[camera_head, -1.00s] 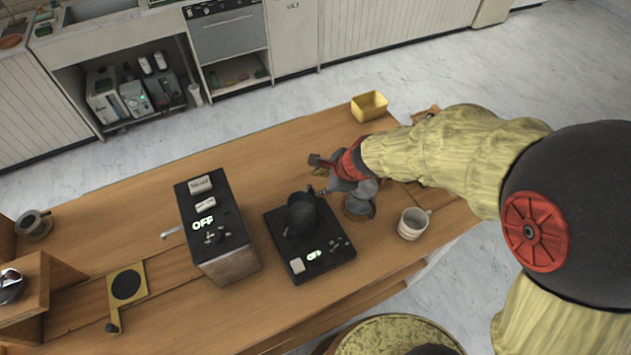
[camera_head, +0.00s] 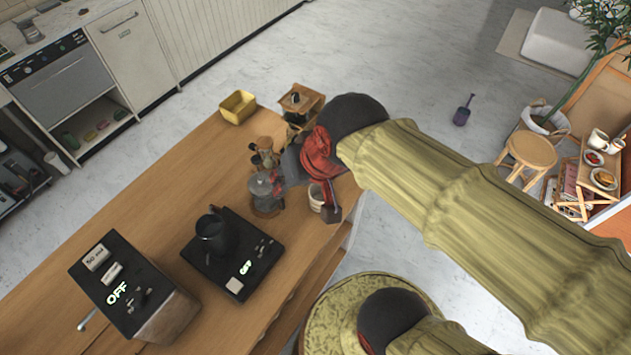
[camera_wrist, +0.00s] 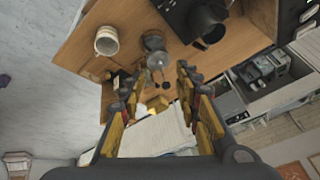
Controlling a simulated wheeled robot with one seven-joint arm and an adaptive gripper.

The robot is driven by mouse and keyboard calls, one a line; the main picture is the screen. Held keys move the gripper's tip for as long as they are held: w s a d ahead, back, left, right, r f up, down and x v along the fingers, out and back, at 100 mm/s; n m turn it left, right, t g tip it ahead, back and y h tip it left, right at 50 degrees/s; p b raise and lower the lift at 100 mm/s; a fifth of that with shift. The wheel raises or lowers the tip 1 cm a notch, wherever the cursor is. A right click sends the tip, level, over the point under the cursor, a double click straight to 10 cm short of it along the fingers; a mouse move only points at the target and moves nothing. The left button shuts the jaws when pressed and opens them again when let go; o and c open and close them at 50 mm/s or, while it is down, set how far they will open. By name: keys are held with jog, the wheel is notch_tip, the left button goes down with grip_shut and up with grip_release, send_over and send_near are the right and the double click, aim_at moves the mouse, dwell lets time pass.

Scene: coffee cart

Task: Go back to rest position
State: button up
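My gripper (camera_wrist: 158,82) is open, its two fingers spread apart with nothing seen held. In the head view it (camera_head: 305,185) is above the right end of the wooden counter, partly hidden by my own wrist. A white mug (camera_head: 316,196) stands close by on the counter, partly covered by the gripper. In the wrist view the mug (camera_wrist: 106,41) is beyond the left finger. A grey glass-like vessel (camera_head: 264,188) stands just left of the mug. A pale area between the finger bases in the wrist view is unclear.
A black kettle (camera_head: 215,234) stands on a black scale (camera_head: 212,275) marked OFF. A black-topped box (camera_head: 118,290), also marked OFF, is at lower left. Open floor (camera_head: 420,75) lies beyond.

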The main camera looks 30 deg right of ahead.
jog(key=s+d+n, duration=0.1)
jog(key=s+d+r+n+h, duration=0.1)
jog(key=s+d, duration=0.1)
jog(key=shift+s+d+r, duration=0.1)
jog(key=shift+s+d, duration=0.05)
jog(key=shift+s, duration=0.1)
notch_tip(320, 180, down, 6)
jog(key=b, duration=0.6)
